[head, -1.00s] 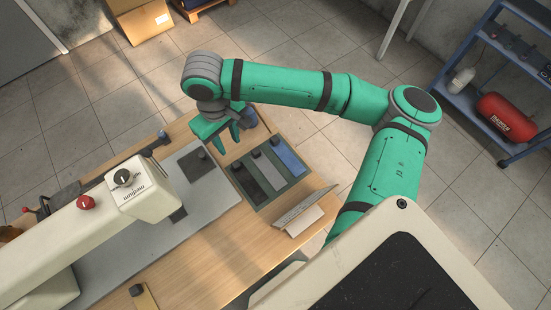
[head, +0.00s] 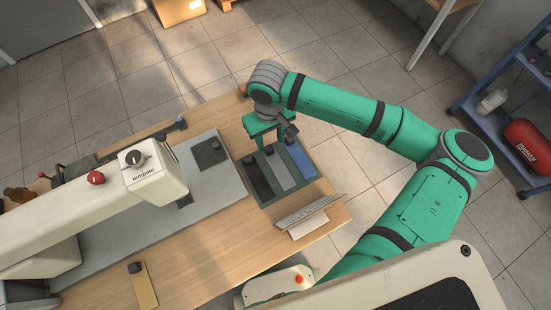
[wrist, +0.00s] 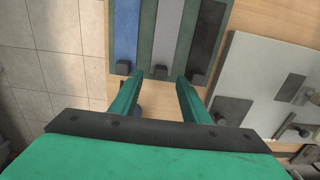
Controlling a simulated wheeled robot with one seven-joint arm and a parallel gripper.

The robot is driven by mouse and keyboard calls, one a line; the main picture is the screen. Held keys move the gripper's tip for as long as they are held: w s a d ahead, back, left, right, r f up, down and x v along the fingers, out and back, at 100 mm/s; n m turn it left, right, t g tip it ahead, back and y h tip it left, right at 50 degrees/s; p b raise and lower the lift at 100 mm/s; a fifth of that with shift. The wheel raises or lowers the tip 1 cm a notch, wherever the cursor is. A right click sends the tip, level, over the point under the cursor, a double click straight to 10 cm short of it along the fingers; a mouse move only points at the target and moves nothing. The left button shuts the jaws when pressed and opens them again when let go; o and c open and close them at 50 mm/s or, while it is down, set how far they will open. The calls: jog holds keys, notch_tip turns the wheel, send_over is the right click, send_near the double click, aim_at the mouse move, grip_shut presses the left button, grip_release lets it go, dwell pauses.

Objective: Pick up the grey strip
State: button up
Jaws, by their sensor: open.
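The grey strip (head: 280,170) lies on a dark green tray (head: 309,183), between a black strip (head: 257,178) and a blue strip (head: 301,158). Each strip has a small dark knob at one end. In the wrist view the grey strip (wrist: 167,35) runs away from my gripper (wrist: 168,80), with its knob (wrist: 160,72) between the two fingertips in the picture. My gripper is open and empty. In the head view my gripper (head: 271,143) is over the knob end of the tray and hides part of it. I cannot tell its height above the knob.
A tilted sign or keyboard-like panel (head: 308,210) stands beside the tray. A cream machine arm (head: 100,205) reaches over a grey plate (head: 120,228) at the left. A loose yellow strip (head: 145,288) lies at the front. Bare wood (head: 215,215) lies between plate and tray.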

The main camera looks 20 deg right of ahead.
aim_at(270, 150)
jog(key=shift+a+f, duration=0.1)
jog(key=shift+f, duration=2.45)
grip_shut()
